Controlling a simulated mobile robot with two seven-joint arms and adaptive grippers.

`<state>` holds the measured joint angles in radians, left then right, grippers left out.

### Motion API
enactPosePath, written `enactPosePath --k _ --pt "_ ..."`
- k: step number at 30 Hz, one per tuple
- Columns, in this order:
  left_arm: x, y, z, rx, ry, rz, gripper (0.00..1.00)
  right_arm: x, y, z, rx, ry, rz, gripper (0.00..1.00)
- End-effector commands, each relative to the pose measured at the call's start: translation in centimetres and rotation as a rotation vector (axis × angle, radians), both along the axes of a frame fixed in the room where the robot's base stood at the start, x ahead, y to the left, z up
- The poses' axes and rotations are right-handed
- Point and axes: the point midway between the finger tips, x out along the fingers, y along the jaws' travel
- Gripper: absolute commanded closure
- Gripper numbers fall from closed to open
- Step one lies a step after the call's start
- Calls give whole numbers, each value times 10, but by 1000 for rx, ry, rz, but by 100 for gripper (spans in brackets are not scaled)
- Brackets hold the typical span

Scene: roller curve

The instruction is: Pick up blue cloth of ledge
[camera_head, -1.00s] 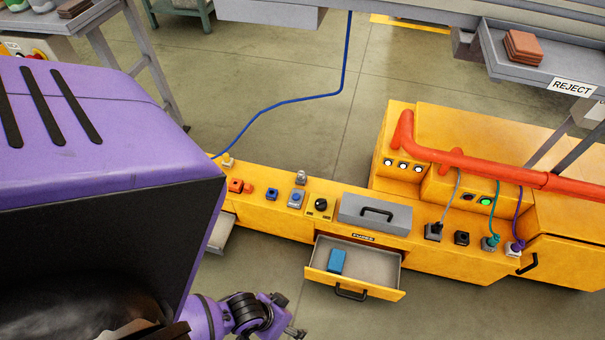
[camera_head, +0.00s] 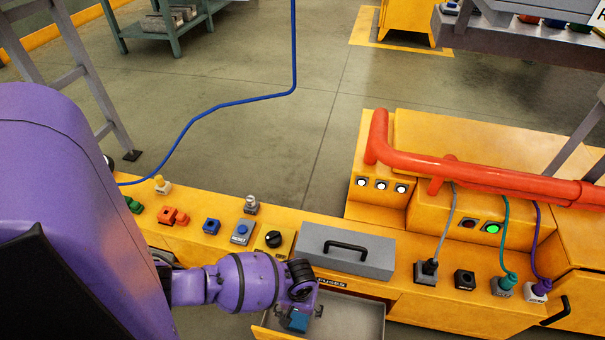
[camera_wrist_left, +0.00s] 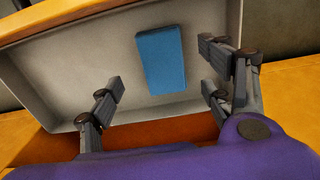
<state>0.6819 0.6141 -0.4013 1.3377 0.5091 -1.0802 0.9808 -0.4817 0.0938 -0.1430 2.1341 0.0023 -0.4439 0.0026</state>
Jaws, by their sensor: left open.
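A flat blue rectangular piece (camera_wrist_left: 161,60) lies in the open drawer (camera_head: 358,312), on its pale floor. I cannot tell whether it is cloth. In the head view the blue piece (camera_head: 299,321) is partly covered by my left gripper (camera_head: 305,306), which hangs over the drawer. In the left wrist view my left gripper (camera_wrist_left: 163,82) is open and empty. Its fingers are spread on either side of the near part of the blue piece, apart from it. My right gripper is not in view.
A yellow console ledge (camera_head: 330,230) runs behind the drawer with buttons and a black knob (camera_head: 273,239). A grey box with a black handle (camera_head: 346,250) stands just above the drawer. A red pipe (camera_head: 480,178) and plugged cables are at the right.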

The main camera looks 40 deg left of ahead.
Motion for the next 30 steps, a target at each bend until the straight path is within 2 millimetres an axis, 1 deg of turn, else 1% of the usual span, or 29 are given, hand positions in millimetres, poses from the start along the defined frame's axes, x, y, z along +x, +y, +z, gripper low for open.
enactPosePath --k 1,4,6,10,13,15,21,30 --pt "0 1 -7 1 2 0 27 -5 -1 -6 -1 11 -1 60" --pt "1 2 -14 1 1 0 27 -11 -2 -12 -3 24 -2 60" --pt "1 4 -22 2 1 -1 27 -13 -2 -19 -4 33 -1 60" --pt "3 8 -42 2 2 -3 27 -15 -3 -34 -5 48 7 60" --pt "2 7 -56 0 1 -2 27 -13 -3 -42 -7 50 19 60" --pt "3 8 -59 1 1 -2 27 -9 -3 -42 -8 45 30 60" --pt "4 8 -56 0 -2 -2 27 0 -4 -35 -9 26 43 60" --pt "4 7 -56 0 -2 -2 67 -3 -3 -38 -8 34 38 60"
